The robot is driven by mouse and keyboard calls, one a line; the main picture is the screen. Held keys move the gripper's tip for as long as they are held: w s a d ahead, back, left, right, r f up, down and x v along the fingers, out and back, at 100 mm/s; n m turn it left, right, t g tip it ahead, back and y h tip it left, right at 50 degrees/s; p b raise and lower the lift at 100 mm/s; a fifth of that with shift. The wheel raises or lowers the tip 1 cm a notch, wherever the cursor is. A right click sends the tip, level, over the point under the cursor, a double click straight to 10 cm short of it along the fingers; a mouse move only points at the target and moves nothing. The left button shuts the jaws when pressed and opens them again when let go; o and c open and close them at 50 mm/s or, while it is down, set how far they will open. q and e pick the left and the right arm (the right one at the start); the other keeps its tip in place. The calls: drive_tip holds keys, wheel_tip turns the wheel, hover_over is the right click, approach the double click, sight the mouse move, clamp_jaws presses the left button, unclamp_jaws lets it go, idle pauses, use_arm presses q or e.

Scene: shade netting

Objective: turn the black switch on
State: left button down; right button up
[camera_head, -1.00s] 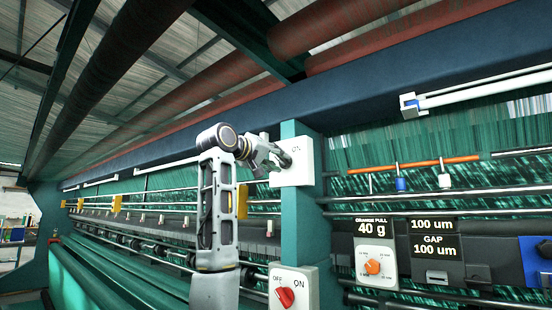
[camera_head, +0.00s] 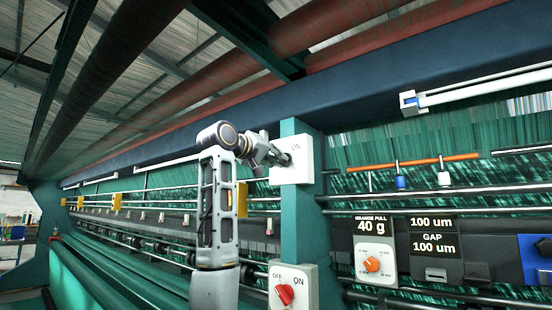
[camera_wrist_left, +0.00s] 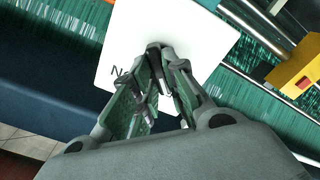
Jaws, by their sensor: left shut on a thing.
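A white switch box (camera_head: 305,168) with an "ON" label is mounted on the teal post. My left gripper (camera_head: 284,159) reaches it from the left, with its fingertips at the box's face. In the left wrist view, the fingers (camera_wrist_left: 165,62) are drawn together in front of the white box (camera_wrist_left: 205,38), shut on the black switch. The fingers hide nearly all of the switch, so its position cannot be told. Part of the label shows beside the fingers. My right gripper is in neither view.
Below on the post, another white box (camera_head: 305,283) carries a red knob (camera_head: 286,294) between OFF and ON labels. To the right are an orange dial (camera_head: 372,264) and dark display panels (camera_head: 434,243). Rollers and rails run behind my left arm.

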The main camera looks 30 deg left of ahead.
use_arm(q)
drive_tip(key=m+p, duration=0.6)
drive_tip(key=m, duration=1.1)
drive_tip(key=shift+d+m, duration=0.1)
drive_tip(key=shift+m, duration=0.2)
idle(0.5)
drive_tip(key=c, duration=1.4)
unclamp_jaws()
drive_tip(key=shift+c, duration=0.2)
drive_tip(key=shift+s, duration=0.2)
